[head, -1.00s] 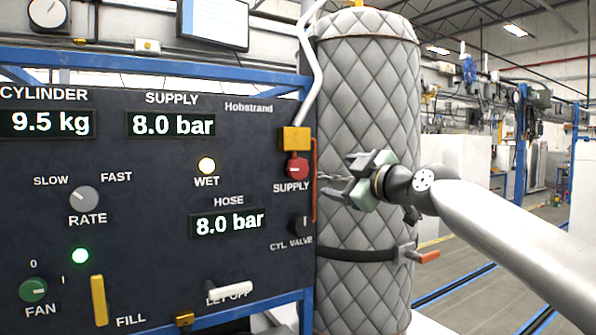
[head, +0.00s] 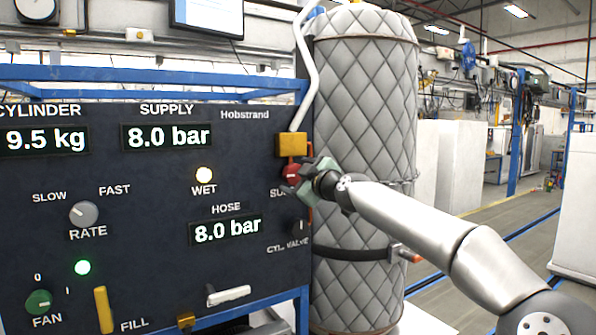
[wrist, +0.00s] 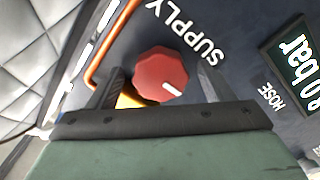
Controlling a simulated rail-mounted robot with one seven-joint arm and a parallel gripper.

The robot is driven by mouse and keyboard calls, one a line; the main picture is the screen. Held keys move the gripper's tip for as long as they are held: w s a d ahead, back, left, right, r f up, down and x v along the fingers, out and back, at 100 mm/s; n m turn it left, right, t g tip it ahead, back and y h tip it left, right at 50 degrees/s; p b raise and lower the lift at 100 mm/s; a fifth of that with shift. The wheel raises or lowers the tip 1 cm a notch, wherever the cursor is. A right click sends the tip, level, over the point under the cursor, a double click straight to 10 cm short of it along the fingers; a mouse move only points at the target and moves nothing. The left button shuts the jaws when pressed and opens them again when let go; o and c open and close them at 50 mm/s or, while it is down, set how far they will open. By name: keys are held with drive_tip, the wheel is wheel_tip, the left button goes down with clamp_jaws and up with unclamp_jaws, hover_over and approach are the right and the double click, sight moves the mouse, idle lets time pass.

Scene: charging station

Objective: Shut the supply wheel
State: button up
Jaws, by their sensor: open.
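The supply wheel is a red knob (head: 291,173) with a white mark, on the right edge of the dark panel under a yellow block. In the wrist view the red knob (wrist: 160,75) sits beyond and between my two open fingers, beside the SUPPLY label. My gripper (head: 298,180) is at the knob in the head view and partly covers it and the label. In the wrist view my gripper (wrist: 160,88) is open, with a finger on each side of the knob. I cannot tell whether the fingers touch it.
The yellow block (head: 291,145) sits just above the knob, and an orange tube (wrist: 105,50) runs beside it. The quilted grey cylinder (head: 365,120) stands close on the right. The black cylinder valve knob (head: 300,227) is below. The supply display (head: 168,135) reads 8.0 bar.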

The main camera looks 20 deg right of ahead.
drive_tip(key=shift+w, duration=0.1)
drive_tip(key=c, duration=1)
